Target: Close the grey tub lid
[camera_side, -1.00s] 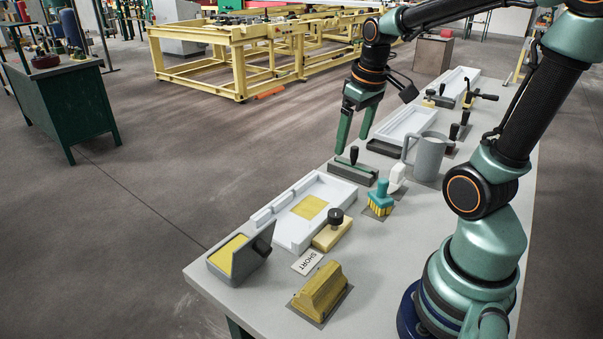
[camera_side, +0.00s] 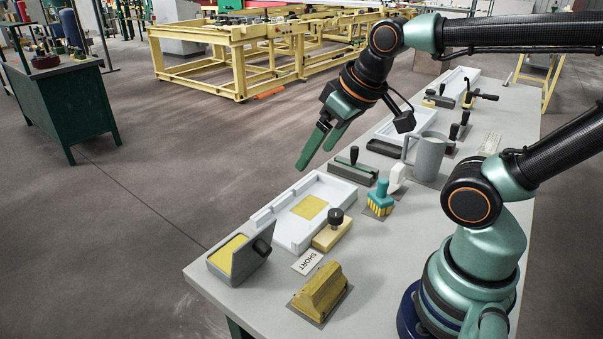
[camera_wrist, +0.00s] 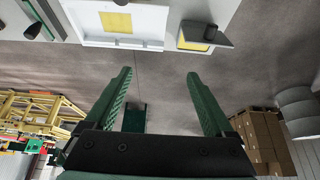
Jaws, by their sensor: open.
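The grey tub (camera_side: 230,266) stands at the near left corner of the table, with yellow material inside. Its grey lid (camera_side: 254,256) stands tilted up on the tub's right side, with a dark knob on its outer face. In the wrist view the tub (camera_wrist: 196,36) and its raised lid (camera_wrist: 216,37) show at the top, right of centre. My gripper (camera_side: 314,158) is open and empty, in the air above and beyond the white tray, well away from the lid. In the wrist view its two fingers (camera_wrist: 158,74) are spread apart with nothing between them.
The white tray (camera_side: 285,234) with a yellow sheet (camera_side: 310,207) lies behind the tub. A yellow block with a black knob (camera_side: 333,232), a SHORT label (camera_side: 307,262) and a yellow wedge-shaped block (camera_side: 320,291) lie to the right. A grey mug (camera_side: 428,156) stands farther back.

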